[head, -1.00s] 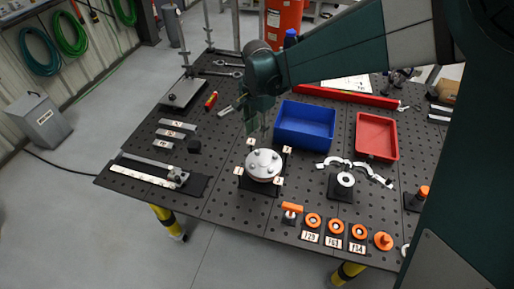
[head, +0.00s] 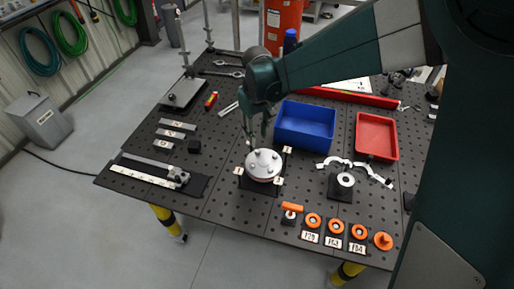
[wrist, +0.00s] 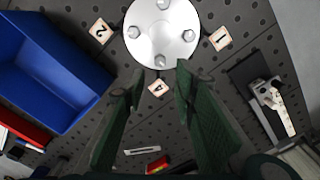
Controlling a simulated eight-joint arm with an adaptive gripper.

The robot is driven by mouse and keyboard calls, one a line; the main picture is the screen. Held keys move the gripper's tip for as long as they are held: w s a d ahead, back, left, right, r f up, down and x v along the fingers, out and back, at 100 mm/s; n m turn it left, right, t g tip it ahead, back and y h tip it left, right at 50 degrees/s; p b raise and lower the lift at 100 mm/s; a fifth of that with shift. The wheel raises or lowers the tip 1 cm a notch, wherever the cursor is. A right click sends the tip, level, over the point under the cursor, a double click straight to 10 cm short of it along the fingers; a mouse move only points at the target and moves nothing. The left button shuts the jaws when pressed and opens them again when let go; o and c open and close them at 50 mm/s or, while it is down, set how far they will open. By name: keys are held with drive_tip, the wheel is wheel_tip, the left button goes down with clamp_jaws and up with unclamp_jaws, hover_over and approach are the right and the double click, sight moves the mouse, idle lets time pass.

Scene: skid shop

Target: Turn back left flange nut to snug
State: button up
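The round silvery flange (head: 263,167) sits on a dark plate on the pegboard table in the head view. In the wrist view the flange (wrist: 176,22) carries several hex nuts around its face. The nut nearest my fingers (wrist: 160,61) is beside tag 4 (wrist: 157,88), on the flange's back left side as the head view sees it. My gripper (wrist: 160,74) is open and empty, its two fingertips spread just short of that nut on either side. In the head view my gripper (head: 257,138) hangs over the flange's back left edge. Contact cannot be told.
A blue bin (head: 305,124) stands close right of my gripper, with a red tray (head: 376,136) beyond. A clamp fixture (head: 178,177) lies left of the flange. Orange-capped parts (head: 313,219) line the front edge. Bare table lies between flange and clamp.

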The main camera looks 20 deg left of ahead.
sight(258, 152)
drive_tip(key=shift+n, duration=0.4)
drive_tip(key=shift+f, duration=0.25)
drive_tip(key=shift+f, duration=3.75)
drive_tip(key=c, duration=0.9)
